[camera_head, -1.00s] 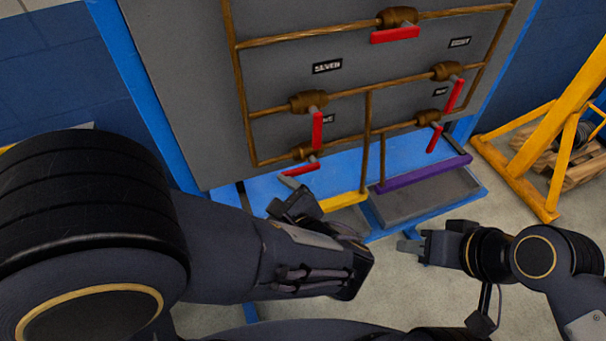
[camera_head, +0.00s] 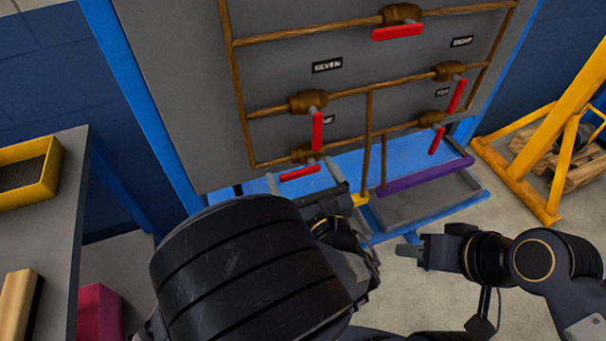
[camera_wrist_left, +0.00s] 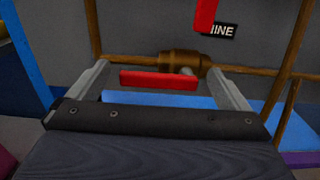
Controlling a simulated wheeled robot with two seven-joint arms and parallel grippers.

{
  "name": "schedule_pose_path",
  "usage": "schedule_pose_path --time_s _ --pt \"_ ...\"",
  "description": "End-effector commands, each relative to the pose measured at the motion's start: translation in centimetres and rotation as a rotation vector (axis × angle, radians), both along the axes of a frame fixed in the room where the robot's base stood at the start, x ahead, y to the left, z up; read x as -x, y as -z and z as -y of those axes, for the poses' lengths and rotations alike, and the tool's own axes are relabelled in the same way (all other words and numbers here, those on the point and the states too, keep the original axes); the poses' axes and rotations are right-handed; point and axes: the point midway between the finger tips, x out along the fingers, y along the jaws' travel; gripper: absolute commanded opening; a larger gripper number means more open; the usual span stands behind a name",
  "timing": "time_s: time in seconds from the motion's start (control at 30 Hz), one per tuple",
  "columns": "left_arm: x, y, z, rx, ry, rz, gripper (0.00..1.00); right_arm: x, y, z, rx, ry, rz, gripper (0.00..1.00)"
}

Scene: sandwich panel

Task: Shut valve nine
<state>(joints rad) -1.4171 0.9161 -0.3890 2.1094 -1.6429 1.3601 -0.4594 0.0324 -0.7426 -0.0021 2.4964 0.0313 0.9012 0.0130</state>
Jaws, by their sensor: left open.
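Valve nine has a brown body (camera_head: 305,153) on the lowest pipe, at bottom left of the grey panel, with a red bar handle (camera_head: 300,173) lying nearly level. In the left wrist view its handle (camera_wrist_left: 158,79) runs level across the space between my fingers, below the body (camera_wrist_left: 181,62). The "NINE" label (camera_wrist_left: 221,31) is above it. My left gripper (camera_head: 303,174) is open, one finger to each side of the handle; I cannot tell whether they touch it. My right gripper (camera_head: 408,250) is away from the panel, and its jaw state is unclear.
Another valve's red handle (camera_head: 317,131) hangs just above valve nine. Other red-handled valves (camera_head: 398,32) are higher and to the right. A purple bar (camera_head: 428,176) edges the stand. A side table with a yellow bin (camera_head: 40,172) is at left, a yellow frame (camera_head: 535,170) at right.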

Motion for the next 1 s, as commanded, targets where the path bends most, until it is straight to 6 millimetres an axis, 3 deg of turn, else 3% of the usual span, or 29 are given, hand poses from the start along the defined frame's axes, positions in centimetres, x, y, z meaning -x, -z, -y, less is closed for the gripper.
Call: schedule_pose_path --time_s 0.23,0.7,1.0 --pt "-0.11 0.01 -0.05 0.000 0.000 -0.001 0.99 0.00 0.00 0.00 0.000 0.000 0.000 0.36" --pt "-0.09 0.02 -0.03 0.000 0.000 -0.001 0.37 0.00 0.00 0.00 0.000 0.000 0.000 0.36" --pt "-0.07 0.29 -0.05 0.032 0.000 0.009 0.36 0.00 0.58 0.00 0.000 0.000 0.000 0.36"
